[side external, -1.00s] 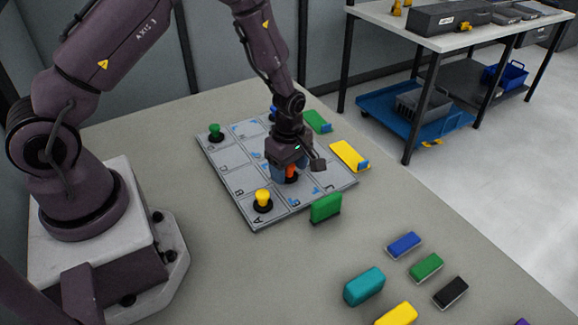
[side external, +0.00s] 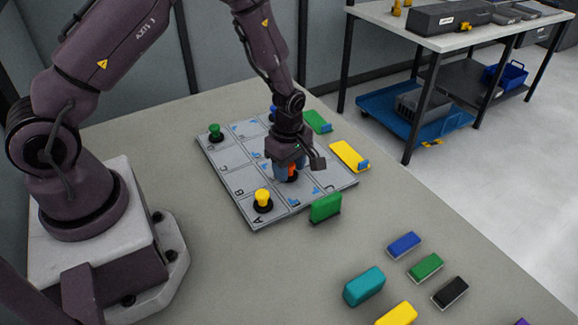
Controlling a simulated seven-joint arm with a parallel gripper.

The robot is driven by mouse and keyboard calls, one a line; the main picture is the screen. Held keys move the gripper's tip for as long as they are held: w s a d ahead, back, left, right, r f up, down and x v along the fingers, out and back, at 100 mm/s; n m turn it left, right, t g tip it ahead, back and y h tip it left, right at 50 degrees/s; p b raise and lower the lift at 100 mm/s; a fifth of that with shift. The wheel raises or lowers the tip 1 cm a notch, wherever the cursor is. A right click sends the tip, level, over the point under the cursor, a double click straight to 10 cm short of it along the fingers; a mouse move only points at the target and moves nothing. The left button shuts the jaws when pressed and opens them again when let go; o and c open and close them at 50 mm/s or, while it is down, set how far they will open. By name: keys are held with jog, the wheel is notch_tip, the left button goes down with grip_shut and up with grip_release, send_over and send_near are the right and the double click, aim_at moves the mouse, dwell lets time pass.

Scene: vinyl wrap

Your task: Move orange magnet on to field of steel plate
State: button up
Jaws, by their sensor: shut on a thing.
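The steel plate (side external: 239,182) lies flat on the table, split into lettered fields such as A, B, C, D, E, H and J. The orange magnet (side external: 293,169) is at the plate's middle column, just beyond field E, with its dark base low at the plate. I cannot tell whether the base touches the plate. My gripper (side external: 289,172) points down and is shut on the orange magnet, its fingers hiding part of it. A yellow magnet (side external: 263,198) stands on field A. A green magnet (side external: 215,131) stands on field D. A blue magnet (side external: 272,114) is partly hidden behind my wrist.
A green block (side external: 325,207) stands at the plate's near right edge. A yellow squeegee (side external: 349,155) and a green one (side external: 318,121) lie right of the plate. Several coloured blocks, including a teal one (side external: 363,287), lie at the front right. The table between is clear.

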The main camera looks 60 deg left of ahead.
jog(key=shift+r, duration=0.5)
jog(key=shift+r, duration=3.5)
jog(key=s+a+n, duration=0.2)
jog(key=a, duration=0.5)
jog(key=m, duration=0.2)
send_near(229, 158)
notch_tip(229, 158, down, 2)
jog(key=shift+f, duration=0.1)
grip_shut()
jog(key=shift+f, duration=2.1)
jog(key=shift+d, duration=0.1)
